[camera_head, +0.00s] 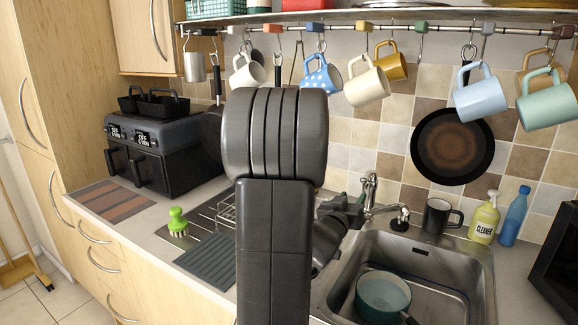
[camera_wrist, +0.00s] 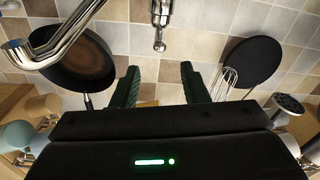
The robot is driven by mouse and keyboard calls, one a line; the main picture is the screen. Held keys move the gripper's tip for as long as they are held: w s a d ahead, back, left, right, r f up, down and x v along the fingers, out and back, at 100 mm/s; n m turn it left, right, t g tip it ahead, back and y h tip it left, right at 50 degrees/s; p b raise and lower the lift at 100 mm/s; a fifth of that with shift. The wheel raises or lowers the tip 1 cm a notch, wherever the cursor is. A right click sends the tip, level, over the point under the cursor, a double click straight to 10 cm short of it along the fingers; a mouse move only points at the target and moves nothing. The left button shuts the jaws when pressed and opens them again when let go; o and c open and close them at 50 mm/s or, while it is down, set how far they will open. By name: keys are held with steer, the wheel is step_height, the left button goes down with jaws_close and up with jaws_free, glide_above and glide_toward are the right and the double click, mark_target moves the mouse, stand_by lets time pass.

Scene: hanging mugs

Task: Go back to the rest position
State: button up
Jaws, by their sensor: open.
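My gripper (camera_wrist: 160,70) shows in the wrist view with its two dark fingers spread apart and nothing between them. The wrist view looks upside down, with the tiled wall behind the fingers. In the head view my own arm rises through the middle and hides part of the counter and wall; my fingers cannot be made out there. Mugs hang from the rail (camera_head: 455,29): a cream one (camera_head: 247,73), a blue dotted one (camera_head: 322,77), another cream one (camera_head: 366,87), a mustard one (camera_head: 392,66), a light blue one (camera_head: 480,97) and a mint one (camera_head: 547,104).
A dark mug (camera_head: 437,217) stands behind the sink (camera_head: 475,255), beside a cleaner bottle (camera_head: 484,219) and a blue bottle (camera_head: 514,216). The sink holds a teal pot (camera_head: 383,294). The tap (camera_wrist: 58,42) is close in the wrist view. An air fryer (camera_head: 172,148) stands left.

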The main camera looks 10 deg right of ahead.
mark_target(366, 175)
steer(key=p+x, duration=0.3)
steer(key=x, duration=1)
steer(key=shift+w+d+r, duration=0.1)
steer(key=shift+w, duration=0.15)
steer(key=shift+p, duration=0.35)
steer(key=shift+s+f+b, duration=0.1)
steer(key=shift+f+b, duration=0.15)
steer(key=shift+b, duration=0.15)
